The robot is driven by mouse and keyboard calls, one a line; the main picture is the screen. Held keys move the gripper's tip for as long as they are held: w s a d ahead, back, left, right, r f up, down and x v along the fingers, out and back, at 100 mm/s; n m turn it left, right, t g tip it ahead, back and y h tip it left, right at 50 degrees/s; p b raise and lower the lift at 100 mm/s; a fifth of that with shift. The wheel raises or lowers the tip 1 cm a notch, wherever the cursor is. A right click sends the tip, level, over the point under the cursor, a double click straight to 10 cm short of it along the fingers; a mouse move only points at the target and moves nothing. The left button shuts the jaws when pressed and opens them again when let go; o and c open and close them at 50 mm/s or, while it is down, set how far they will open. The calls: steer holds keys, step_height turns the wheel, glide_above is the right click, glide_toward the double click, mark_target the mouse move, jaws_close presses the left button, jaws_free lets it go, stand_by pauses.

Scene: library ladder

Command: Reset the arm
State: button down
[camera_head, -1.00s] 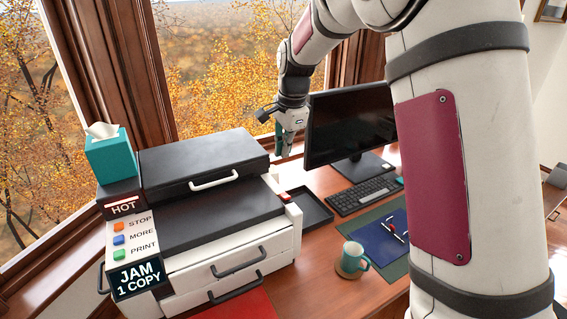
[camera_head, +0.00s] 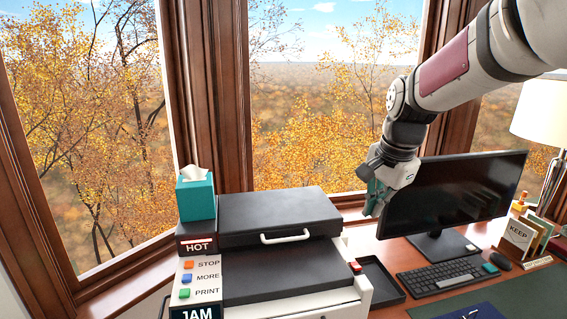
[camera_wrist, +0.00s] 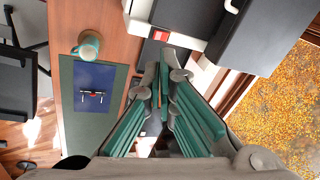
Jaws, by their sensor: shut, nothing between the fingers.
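My gripper (camera_head: 373,202) hangs at the end of my arm in the head view, in front of the left edge of the monitor (camera_head: 450,190) and above the dark tray (camera_head: 378,280). Its teal fingers point down. In the wrist view my gripper (camera_wrist: 163,68) has its fingertips close together, with nothing held between them. My arm comes in from the upper right of the head view. The gripper touches nothing that I can see.
The printer (camera_head: 285,270) stands left of the gripper, with a tissue box (camera_head: 196,196) on it. A keyboard (camera_head: 447,276), lamp (camera_head: 543,112) and KEEP holder (camera_head: 520,238) are at right. The wrist view shows a mug (camera_wrist: 88,45) and blue pad (camera_wrist: 95,90). Windows are behind.

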steer(key=s+r+n+t, duration=0.2)
steer(key=s+n, duration=0.9)
steer(key=s, duration=1.5)
steer(key=shift+a+r+n, duration=0.4)
steer(key=shift+a+r, duration=0.05)
steer(key=shift+r, duration=0.05)
steer(key=c, duration=2)
jaws_free()
steer(key=shift+s+f, duration=0.1)
steer(key=shift+s, duration=0.1)
steer(key=o, duration=0.4)
steer(key=shift+w, duration=0.15)
steer(key=shift+o, duration=0.8)
steer(key=w+r+g+b, duration=0.1)
steer(key=w, duration=0.7)
steer(key=shift+w+r, duration=0.2)
steer(key=shift+w, duration=0.05)
steer(key=m+g+b, duration=0.2)
steer(key=g+b, duration=0.2)
glide_above(353, 262)
step_height(353, 262, down, 12)
step_height(353, 262, down, 14)
steer(key=shift+s+r+p, duration=0.1)
steer(key=shift+r+p, duration=0.15)
steer(key=shift+p, duration=0.7)
